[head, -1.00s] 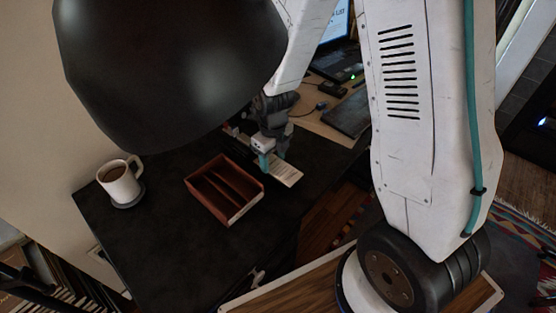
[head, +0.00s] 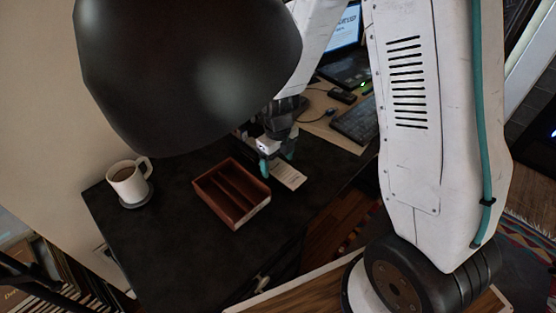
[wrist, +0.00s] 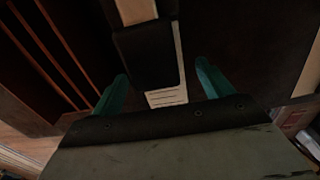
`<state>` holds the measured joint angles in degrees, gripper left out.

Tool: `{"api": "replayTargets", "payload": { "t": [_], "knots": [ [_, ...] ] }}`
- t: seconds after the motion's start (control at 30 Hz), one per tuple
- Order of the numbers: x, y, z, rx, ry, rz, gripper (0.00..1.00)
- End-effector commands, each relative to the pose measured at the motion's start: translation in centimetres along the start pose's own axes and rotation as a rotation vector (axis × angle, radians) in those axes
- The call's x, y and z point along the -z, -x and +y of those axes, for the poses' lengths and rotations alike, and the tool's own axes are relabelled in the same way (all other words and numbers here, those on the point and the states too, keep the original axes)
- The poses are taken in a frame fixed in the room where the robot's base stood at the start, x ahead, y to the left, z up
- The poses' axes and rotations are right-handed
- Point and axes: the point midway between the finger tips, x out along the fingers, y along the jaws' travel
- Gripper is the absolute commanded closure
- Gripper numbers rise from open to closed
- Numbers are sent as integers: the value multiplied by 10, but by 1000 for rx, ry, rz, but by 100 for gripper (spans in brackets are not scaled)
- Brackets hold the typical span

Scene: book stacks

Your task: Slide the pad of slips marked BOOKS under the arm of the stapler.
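The pad of slips (head: 289,178) lies on the dark desk just right of the tray, its near end showing beyond my gripper. My gripper (head: 278,164) is low over the desk at the pad, with teal fingers apart. In the wrist view, the pad's white lined end (wrist: 167,97) lies between the spread fingers, touching neither visibly. A black block with a pale strip, probably the stapler (wrist: 146,56), covers part of the pad in that view. I cannot tell whether it touches the pad. The word on the pad is not readable.
A reddish-brown divided tray (head: 251,212) stands close to the left of my gripper. A mug (head: 126,182) sits on a coaster at the desk's left. A laptop, mouse and keyboard (head: 356,122) are behind to the right. The desk's front is clear.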

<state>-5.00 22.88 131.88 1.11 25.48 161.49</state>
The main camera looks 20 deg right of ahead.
Motion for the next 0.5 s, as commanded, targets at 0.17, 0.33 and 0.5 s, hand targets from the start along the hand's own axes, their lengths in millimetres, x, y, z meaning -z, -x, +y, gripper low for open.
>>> {"api": "replayTargets", "payload": {
  "t": [0.17,0.33,0.5],
  "knots": [
    [0,0,0,0,0,0,21],
    [0,6,0,1,0,-2,21],
    [-1,32,0,2,0,-5,21]
  ]
}}
